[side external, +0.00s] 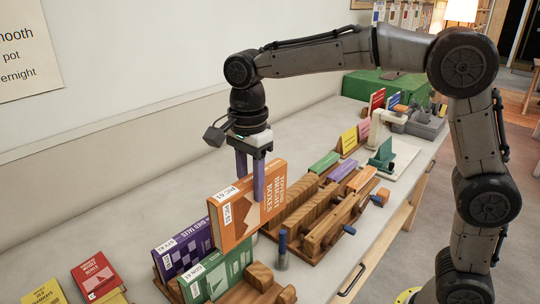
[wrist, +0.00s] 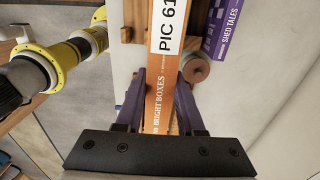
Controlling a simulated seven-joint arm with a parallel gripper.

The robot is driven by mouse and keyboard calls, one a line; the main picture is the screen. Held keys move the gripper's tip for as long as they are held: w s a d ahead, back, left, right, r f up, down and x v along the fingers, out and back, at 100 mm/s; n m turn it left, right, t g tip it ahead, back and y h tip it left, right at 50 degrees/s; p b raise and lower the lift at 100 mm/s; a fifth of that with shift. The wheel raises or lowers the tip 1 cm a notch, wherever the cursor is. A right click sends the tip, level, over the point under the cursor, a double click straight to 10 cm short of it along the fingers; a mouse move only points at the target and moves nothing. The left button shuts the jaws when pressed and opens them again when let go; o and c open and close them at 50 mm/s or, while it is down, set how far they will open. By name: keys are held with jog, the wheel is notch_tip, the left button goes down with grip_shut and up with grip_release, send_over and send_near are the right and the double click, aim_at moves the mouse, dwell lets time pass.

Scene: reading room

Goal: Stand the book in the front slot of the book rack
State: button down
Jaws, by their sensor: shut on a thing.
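The orange book (side external: 250,200), labelled PIC 61, is held upright between the purple fingers of my gripper (side external: 250,188). In the wrist view the book (wrist: 159,95) runs between both fingertips (wrist: 160,85), spine toward the camera. In the side view its lower edge overlaps the far end of the book rack (side external: 240,296); whether they touch cannot be told. The wooden rack holds a purple book (side external: 183,250) and a green book (side external: 215,276), both upright. The purple book also shows at the top right of the wrist view (wrist: 229,30). The rack's near part is cut off by the picture edge.
A blue-topped cylinder (side external: 282,250) stands close right of the rack. A second wooden rack (side external: 318,225) lies beyond it. Red (side external: 95,278) and yellow (side external: 43,294) books lie at the lower left. The white table (side external: 160,205) is clear along the wall.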

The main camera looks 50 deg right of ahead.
jog(key=s+a, duration=0.6)
jog(key=a, duration=0.1)
notch_tip(320, 180, down, 10)
jog(key=shift+s+a+r, duration=0.15)
jog(key=shift+s+a, duration=0.15)
jog(key=shift+s, duration=0.05)
jog(key=shift+f, duration=0.6)
dwell(0.8)
jog(key=shift+f, duration=1.4)
jog(key=shift+f, duration=2.2)
dwell(1.5)
